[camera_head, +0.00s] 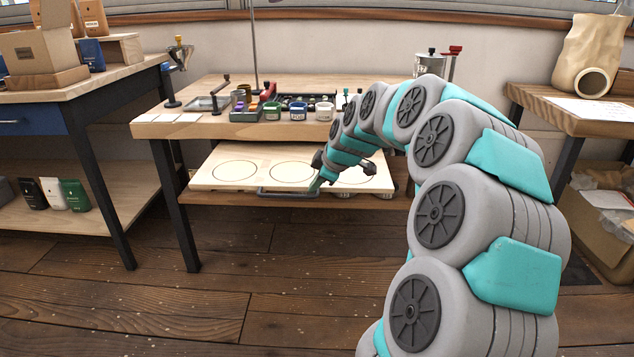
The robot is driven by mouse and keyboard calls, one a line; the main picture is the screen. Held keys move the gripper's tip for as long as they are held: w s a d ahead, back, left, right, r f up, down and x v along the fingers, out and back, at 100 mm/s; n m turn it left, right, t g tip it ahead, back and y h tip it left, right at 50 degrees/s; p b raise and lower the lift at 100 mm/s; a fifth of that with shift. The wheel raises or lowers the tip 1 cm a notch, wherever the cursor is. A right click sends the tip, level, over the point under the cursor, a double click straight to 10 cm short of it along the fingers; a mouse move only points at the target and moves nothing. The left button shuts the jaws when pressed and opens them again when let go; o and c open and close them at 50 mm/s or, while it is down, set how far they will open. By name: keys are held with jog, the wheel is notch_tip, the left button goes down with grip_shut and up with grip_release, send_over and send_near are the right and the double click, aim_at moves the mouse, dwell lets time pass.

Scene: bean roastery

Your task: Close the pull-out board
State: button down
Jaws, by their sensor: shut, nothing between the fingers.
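The pull-out board (226,186) is a pale panel with several round outlines on its top, under the front of the wooden table (216,129). It sticks out toward me from beneath the tabletop. A grey bar handle (285,194) runs along the middle of its front edge. My gripper (316,187) is shut and empty, at the right end of the handle. I cannot tell whether it touches the handle or the board. My arm hides part of the board's right side.
Cups, jars and trays crowd the tabletop, with a red-handled tool (268,93) among them. A blue-framed bench (38,121) stands at left and another wooden table (570,113) at right. The wooden floor in front of the board is clear.

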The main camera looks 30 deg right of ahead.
jog(key=w+d, duration=0.3)
jog(key=w, duration=0.2)
jog(key=w+d, duration=0.3)
jog(key=w, duration=0.3)
jog(key=w+d, duration=0.4)
jog(key=w, duration=0.1)
jog(key=shift+w, duration=0.15)
jog(key=shift+w+d+p, duration=0.25)
jog(key=shift+w+d, duration=0.05)
jog(key=shift+w, duration=0.2)
jog(key=shift+w+d+p, duration=0.25)
jog(key=shift+w, duration=0.25)
jog(key=shift+f, duration=0.1)
